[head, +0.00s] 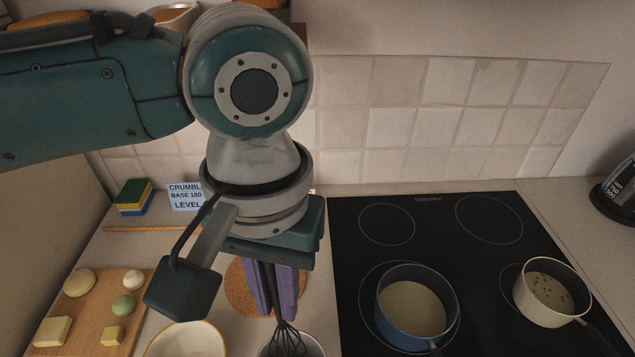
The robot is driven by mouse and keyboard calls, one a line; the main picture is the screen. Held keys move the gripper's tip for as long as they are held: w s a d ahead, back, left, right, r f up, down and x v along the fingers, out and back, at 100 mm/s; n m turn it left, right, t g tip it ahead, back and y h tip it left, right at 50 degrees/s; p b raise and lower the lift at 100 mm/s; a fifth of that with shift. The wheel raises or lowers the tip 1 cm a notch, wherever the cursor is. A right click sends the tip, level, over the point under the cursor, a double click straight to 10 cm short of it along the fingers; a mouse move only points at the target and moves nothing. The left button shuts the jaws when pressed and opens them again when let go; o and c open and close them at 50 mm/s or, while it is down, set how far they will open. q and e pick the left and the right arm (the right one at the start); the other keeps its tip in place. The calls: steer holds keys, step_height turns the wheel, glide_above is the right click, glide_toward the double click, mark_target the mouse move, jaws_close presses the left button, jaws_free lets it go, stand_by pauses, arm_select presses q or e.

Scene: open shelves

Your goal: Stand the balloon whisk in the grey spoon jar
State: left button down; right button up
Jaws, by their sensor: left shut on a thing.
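My left gripper (273,288) comes down from above with its purple fingers shut on the balloon whisk (287,341). The whisk hangs roughly upright, with its dark wire head downward and its upper part hidden by the fingers and wrist. The grey spoon jar (319,347) is at the bottom edge, cut off by the frame. The wire head overlaps the jar's mouth in the head view; I cannot tell whether it is inside or just above. My right gripper is out of view.
A round cork mat (236,287) lies behind the fingers. A cream bowl (187,343) is left of the jar, and a wooden board (85,337) with several food pieces is farther left. Right is a black hob (350,270) with a blue pot (393,328) and a cream pan (538,311).

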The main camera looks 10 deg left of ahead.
mark_target(285, 339)
arm_select(q)
step_height(285, 339, down, 2)
steer(key=shift+b, duration=0.9)
steer(key=shift+f, duration=0.35)
steer(key=shift+f+b, duration=2.65)
steer(key=shift+f, duration=1.9)
steer(key=c, duration=0.8)
jaws_free()
steer(key=shift+r, duration=0.1)
steer(key=r, duration=0.9)
steer(key=shift+w+r, duration=0.25)
steer(key=shift+r, duration=0.15)
